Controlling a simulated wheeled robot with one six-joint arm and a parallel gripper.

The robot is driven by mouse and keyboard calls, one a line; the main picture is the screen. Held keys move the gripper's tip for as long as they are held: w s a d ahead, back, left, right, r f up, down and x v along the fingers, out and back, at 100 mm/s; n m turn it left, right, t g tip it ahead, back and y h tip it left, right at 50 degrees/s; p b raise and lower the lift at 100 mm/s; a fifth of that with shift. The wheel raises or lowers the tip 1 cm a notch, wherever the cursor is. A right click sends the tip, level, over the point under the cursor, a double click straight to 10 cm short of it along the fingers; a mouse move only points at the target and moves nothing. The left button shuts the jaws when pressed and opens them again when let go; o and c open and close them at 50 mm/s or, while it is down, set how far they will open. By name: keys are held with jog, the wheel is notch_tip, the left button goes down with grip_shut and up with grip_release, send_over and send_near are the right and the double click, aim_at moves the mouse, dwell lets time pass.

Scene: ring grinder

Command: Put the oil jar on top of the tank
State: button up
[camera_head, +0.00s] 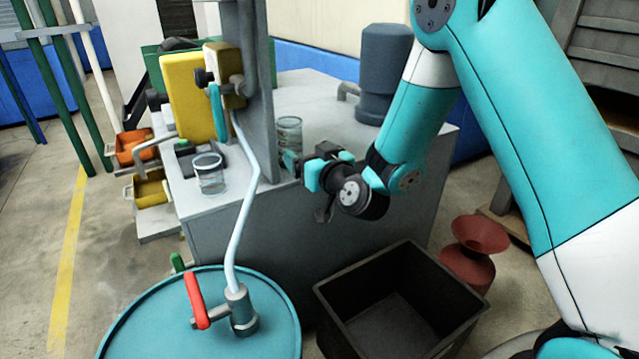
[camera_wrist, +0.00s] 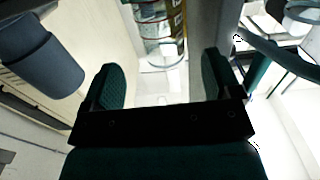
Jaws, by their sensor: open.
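A clear glass jar (camera_head: 289,133) stands on the grey cabinet top, partly hidden behind the upright post. A second glass jar (camera_head: 210,175) stands nearer the cabinet's left corner; I cannot tell from looks which is the oil jar. My gripper (camera_head: 309,172) is beside the first jar, to its right. A round teal tank (camera_head: 160,315) with a red-handled valve stands in front at lower left.
The grey post (camera_head: 258,90) stands close to my gripper's left, with a pale pipe (camera_head: 243,215) running down to the teal tank. A dark blue cylinder (camera_head: 385,75) stands at the cabinet's back. A black open bin (camera_head: 335,305) and a red funnel-topped vessel (camera_head: 478,255) stand on the floor.

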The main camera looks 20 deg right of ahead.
jog(key=s+a+r+n+g+y+b, duration=0.1)
jog(key=s+a+n+g+y, duration=0.2)
jog(key=s+a+g, duration=0.35)
jog(key=s+a+r+n+g+y+b, duration=0.2)
jog(key=s+a+g+y, duration=0.15)
jog(key=s, duration=0.65)
jog(key=s+d+g+h, duration=0.2)
jog(key=s+g, duration=0.1)
jog(key=s, duration=0.6)
jog(key=s+d+g+h, duration=0.3)
jog(key=s+g, duration=0.1)
jog(key=s, duration=0.5)
jog(key=shift+d+f+h, duration=0.25)
jog(key=shift+f+h, duration=0.05)
jog(key=shift+h, duration=0.05)
jog(key=shift+r, duration=0.1)
notch_tip(320, 180, up, 34)
jog(key=p, duration=3.4)
